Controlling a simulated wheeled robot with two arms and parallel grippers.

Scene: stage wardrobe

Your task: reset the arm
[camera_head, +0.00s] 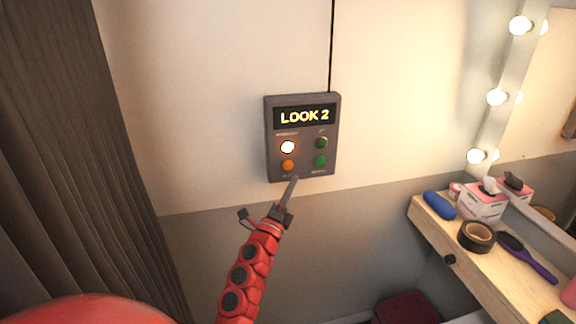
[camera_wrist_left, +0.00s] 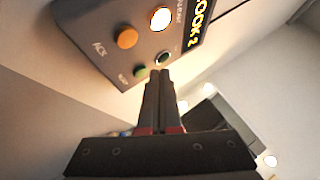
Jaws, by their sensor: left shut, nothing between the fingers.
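My left gripper (camera_head: 293,184) is shut and empty, at the end of my red left arm. In the head view its tips overlap the lower edge of a grey wall panel (camera_head: 272,135). The panel has a screen (camera_head: 304,116) reading "LOOK 2", a lit white button (camera_head: 287,147), an orange button (camera_head: 288,165) and two green buttons. In the left wrist view the closed fingers (camera_wrist_left: 160,75) point toward the panel (camera_wrist_left: 90,45), near its green buttons. I cannot tell whether the tips touch the panel. My right gripper is not in view.
A wooden shelf (camera_head: 425,228) at the right holds a blue roll (camera_head: 439,205), tissue box (camera_head: 482,205), black tape (camera_head: 476,237) and purple hairbrush (camera_head: 538,265). A lit mirror stands above it. A dark curtain (camera_head: 60,130) hangs at the left. The wall around the panel is clear.

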